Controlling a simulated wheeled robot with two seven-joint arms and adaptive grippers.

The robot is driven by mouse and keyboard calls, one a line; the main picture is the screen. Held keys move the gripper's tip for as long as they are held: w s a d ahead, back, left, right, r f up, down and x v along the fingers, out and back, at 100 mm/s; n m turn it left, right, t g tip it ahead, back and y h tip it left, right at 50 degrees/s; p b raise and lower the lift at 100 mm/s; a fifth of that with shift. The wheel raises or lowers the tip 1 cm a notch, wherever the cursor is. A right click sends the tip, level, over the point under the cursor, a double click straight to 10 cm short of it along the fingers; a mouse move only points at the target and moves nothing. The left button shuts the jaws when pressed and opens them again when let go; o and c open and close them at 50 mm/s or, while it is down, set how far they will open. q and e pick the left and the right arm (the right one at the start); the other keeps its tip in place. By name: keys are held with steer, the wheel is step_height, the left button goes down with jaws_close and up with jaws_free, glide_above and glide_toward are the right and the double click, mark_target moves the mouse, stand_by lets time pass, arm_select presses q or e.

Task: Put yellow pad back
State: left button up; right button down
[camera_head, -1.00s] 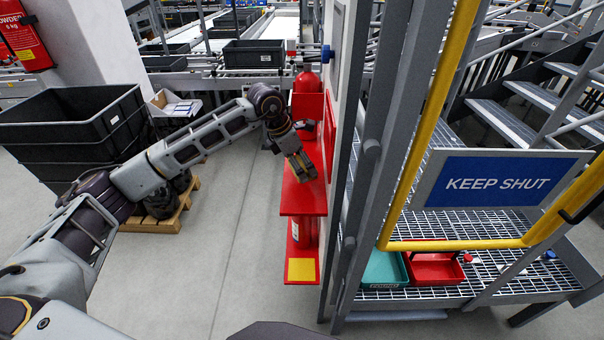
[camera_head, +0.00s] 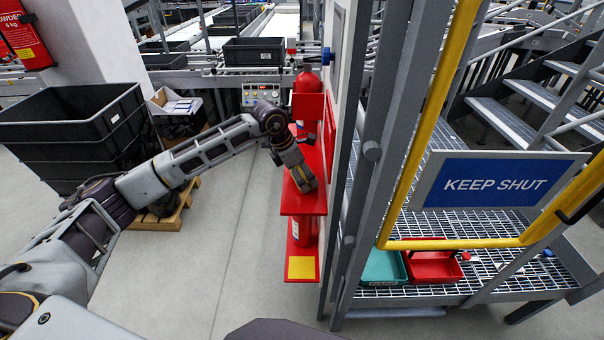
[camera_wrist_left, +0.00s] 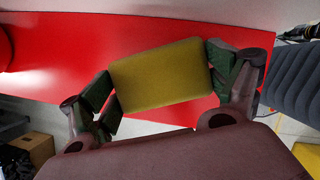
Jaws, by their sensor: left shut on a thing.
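My left gripper (camera_head: 304,184) is over the red shelf (camera_head: 302,203) of the red stand, near the shelf's front edge. In the left wrist view the gripper (camera_wrist_left: 162,82) is shut on a yellow pad (camera_wrist_left: 162,74), with one finger at each side. The pad appears flat over the red surface (camera_wrist_left: 45,75); I cannot tell whether it touches it. In the head view the held pad is hidden by the gripper. A yellow square (camera_head: 301,268) shows on the stand's lower red plate. My right gripper is not in view.
A red fire extinguisher (camera_head: 307,95) stands behind the shelf. A pale panel and grey post (camera_head: 385,130) rise just right of it. The yellow-framed gate bears a "KEEP SHUT" sign (camera_head: 497,183). Teal (camera_head: 384,268) and red trays (camera_head: 433,267) sit on the grating.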

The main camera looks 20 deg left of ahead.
arm_select(q)
steer(key=o, duration=0.7)
steer(key=shift+f, duration=0.1)
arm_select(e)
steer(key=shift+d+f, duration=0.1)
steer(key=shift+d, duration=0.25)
arm_select(q)
steer(key=shift+b+v, duration=0.95)
steer(key=shift+v, duration=5.15)
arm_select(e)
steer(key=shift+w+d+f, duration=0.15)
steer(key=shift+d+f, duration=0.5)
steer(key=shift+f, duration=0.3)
